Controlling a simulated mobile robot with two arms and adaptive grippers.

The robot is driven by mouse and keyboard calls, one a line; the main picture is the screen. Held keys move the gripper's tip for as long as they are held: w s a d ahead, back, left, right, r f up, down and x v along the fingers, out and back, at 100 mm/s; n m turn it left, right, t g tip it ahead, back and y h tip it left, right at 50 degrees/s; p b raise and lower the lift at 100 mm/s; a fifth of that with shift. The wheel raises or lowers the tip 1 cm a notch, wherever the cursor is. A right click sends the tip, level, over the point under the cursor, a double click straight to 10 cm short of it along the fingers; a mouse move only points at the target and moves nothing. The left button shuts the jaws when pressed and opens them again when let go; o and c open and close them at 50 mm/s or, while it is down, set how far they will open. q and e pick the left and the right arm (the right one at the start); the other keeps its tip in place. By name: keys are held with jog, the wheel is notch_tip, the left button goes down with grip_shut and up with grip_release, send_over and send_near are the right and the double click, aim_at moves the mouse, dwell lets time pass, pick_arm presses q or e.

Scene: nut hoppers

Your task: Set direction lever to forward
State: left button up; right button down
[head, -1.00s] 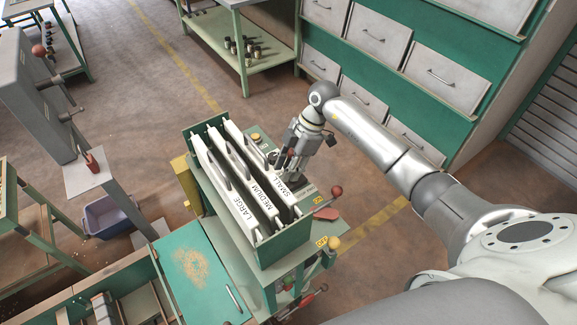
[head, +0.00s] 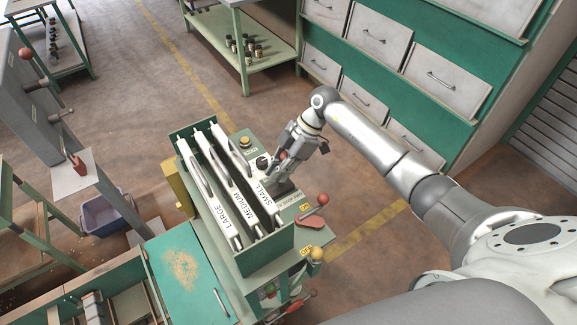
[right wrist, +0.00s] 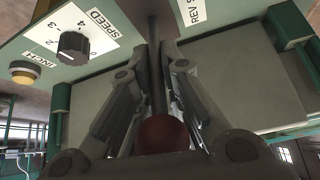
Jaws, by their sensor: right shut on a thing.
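The direction lever (right wrist: 164,90) is a dark rod with a dull red ball knob (right wrist: 163,134). It rises from the green-grey panel, just left of a white plate reading "REV S…" (right wrist: 191,12); the rest of that plate is cut off. My right gripper (right wrist: 166,75) is shut around the rod, one finger on each side, with the knob between its finger bases. In the head view my right gripper (head: 276,170) is at the machine's panel, beside the SMALL hopper plate (head: 260,187), and hides most of the lever. My left gripper is not in view.
The SPEED knob (right wrist: 73,45) and yellow INCH button (right wrist: 22,71) are left of the lever. A red-balled lever (head: 323,199) and a yellow-balled one (head: 317,254) stick out in front. LARGE (head: 229,222) and MEDIUM (head: 245,200) plates stand left. Floor behind the machine is clear.

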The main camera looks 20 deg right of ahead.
jog(key=shift+w+d+f+y+b, duration=0.1)
jog(key=shift+d+f+y+b, duration=0.05)
jog(key=shift+d+y, duration=0.25)
jog(key=shift+d+f+y+b, duration=0.1)
jog(key=shift+d+y+b, duration=0.05)
jog(key=shift+d+y, duration=0.3)
jog(key=shift+y, duration=0.15)
jog(key=shift+w+d+y+b, duration=0.1)
jog(key=shift+d+y+b, duration=0.3)
jog(key=shift+y, duration=0.2)
jog(key=shift+d, duration=0.35)
jog(key=c, duration=1.5)
grip_release()
jog(key=shift+d+f, duration=0.1)
jog(key=shift+d, duration=0.05)
jog(key=shift+c, duration=0.2)
jog(key=shift+r, duration=0.2)
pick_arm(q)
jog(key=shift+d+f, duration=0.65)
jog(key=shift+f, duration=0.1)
pick_arm(e)
jog(key=v, duration=1.1)
jog(key=shift+w+d+r, duration=0.2)
jog(key=shift+d, duration=0.1)
